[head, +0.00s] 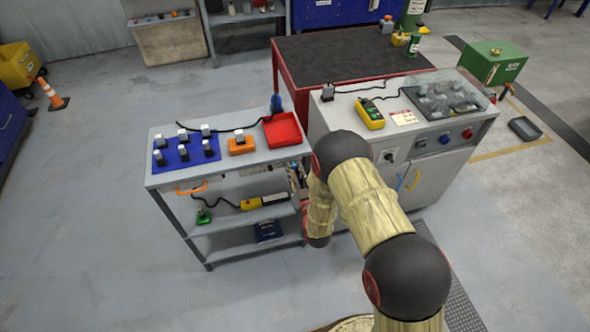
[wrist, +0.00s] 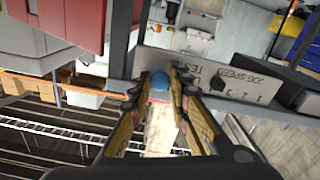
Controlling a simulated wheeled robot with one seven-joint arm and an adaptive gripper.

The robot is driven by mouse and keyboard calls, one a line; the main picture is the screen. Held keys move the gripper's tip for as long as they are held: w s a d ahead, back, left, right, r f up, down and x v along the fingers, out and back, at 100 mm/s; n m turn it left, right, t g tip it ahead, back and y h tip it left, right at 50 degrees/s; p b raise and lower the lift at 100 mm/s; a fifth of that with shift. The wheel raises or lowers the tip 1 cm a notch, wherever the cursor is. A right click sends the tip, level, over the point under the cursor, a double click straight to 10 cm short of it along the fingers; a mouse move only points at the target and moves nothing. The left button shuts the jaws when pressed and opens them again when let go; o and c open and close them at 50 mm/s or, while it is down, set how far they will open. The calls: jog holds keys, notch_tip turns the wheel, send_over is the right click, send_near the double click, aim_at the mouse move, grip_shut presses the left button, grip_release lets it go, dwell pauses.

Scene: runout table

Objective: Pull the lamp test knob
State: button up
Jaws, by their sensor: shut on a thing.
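In the wrist view, a round blue knob (wrist: 160,82) sits between the fingertips of my gripper (wrist: 160,86). It is next to a grey label plate (wrist: 215,76) whose upside-down lettering seems to read "LAMP TEST" and "JOG SPEED". My gripper is shut on this knob, with one finger on each side. In the head view my own arm hides the gripper and this knob. I cannot tell how far the knob stands out from its panel.
The grey machine cabinet (head: 350,190) carries a black dial (head: 388,157), another blue knob (head: 445,139) and a red knob (head: 468,133). A yellow handheld device (head: 369,113) lies on top. A grey cart (head: 162,176) with a red tray (head: 282,130) stands close on the left.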

grip_shut()
jog(key=shift+b+v, duration=0.3)
jog(key=shift+v, duration=0.5)
jog(key=o, duration=0.7)
grip_release()
jog(key=v, duration=1.2)
